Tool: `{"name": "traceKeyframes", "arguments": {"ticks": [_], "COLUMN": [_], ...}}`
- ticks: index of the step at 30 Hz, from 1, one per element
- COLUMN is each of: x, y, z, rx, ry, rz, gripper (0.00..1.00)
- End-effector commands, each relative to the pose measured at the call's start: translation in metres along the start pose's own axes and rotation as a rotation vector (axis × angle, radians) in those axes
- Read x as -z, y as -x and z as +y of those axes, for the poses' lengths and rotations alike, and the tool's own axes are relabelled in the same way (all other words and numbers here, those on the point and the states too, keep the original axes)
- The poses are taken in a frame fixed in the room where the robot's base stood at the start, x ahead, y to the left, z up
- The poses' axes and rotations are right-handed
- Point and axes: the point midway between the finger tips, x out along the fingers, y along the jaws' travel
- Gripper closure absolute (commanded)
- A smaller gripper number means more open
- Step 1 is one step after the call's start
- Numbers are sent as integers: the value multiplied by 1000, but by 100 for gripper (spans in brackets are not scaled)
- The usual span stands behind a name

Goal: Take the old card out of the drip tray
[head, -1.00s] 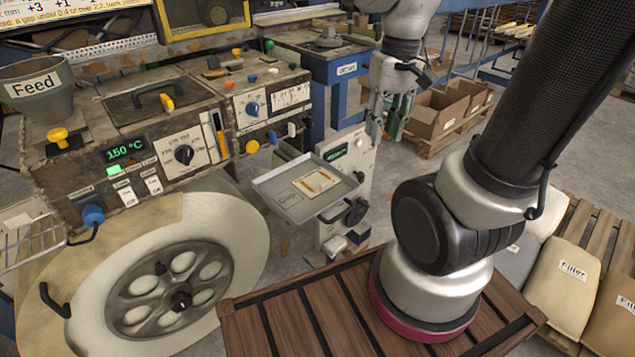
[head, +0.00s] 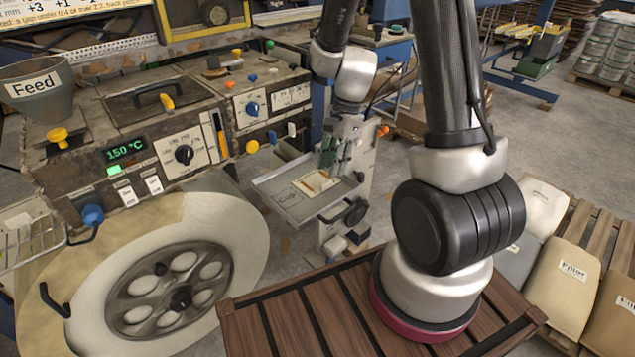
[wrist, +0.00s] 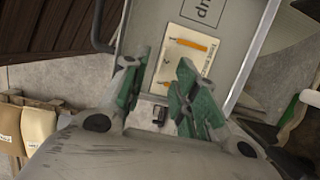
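The old card (head: 316,183) is a cream card with orange strips, lying flat in the grey drip tray (head: 283,192). My gripper (head: 334,158) is at the tray's right rear side, above the card's edge. The right finger overlaps the card's lower edge in that picture. Whether a finger touches the card cannot be told. The tray (wrist: 232,52) shows printed lettering beside the card.
The machine with the feed hopper (head: 38,88) and large wheel (head: 175,285) stands left of the tray. A black knob (head: 355,212) is by the tray's right edge. Filler sacks (head: 565,290) lie at the right. Grey floor (wrist: 60,85) shows below the tray.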

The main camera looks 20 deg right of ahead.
Motion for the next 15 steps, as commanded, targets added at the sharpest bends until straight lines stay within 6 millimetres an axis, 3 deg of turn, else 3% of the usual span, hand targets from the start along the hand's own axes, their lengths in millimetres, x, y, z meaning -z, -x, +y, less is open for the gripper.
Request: {"name": "traceKeyframes", "arguments": {"ticks": [8,15], "x": [-1,-1], "y": [-42,-48], "z": [-1,-2], "rx": [-4,0], "ry": [2,3], "rz": [0,1], "gripper": [71,71]}}
